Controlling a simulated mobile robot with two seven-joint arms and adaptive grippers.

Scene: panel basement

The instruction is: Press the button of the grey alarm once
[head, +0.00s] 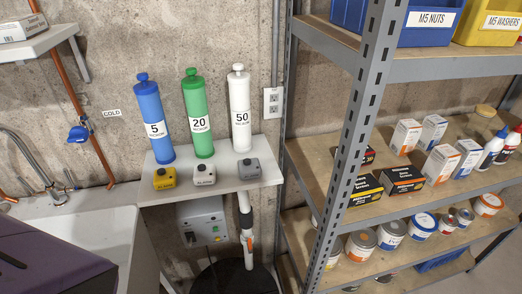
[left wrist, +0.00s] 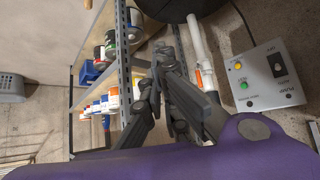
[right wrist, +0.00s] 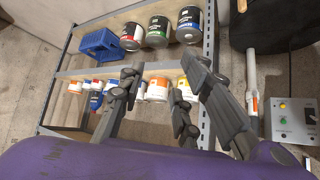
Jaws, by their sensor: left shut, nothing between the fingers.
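The grey alarm (head: 249,169) is a small box with a dark round button on top. It sits at the right end of the white shelf (head: 225,183) in the head view, in front of the white cylinder marked 50 (head: 240,110). Neither gripper shows in the head view. My left gripper (left wrist: 162,68) is shut and empty in the left wrist view. My right gripper (right wrist: 160,78) has its fingers apart and empty in the right wrist view. The grey alarm does not show in either wrist view, and both grippers are away from it.
A white alarm (head: 204,175) and a yellow alarm (head: 164,178) stand left of the grey one. A green cylinder (head: 196,120) and a blue cylinder (head: 152,122) stand behind them. A metal rack (head: 345,140) with boxes and cans rises close on the right. A sink (head: 75,228) is left.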

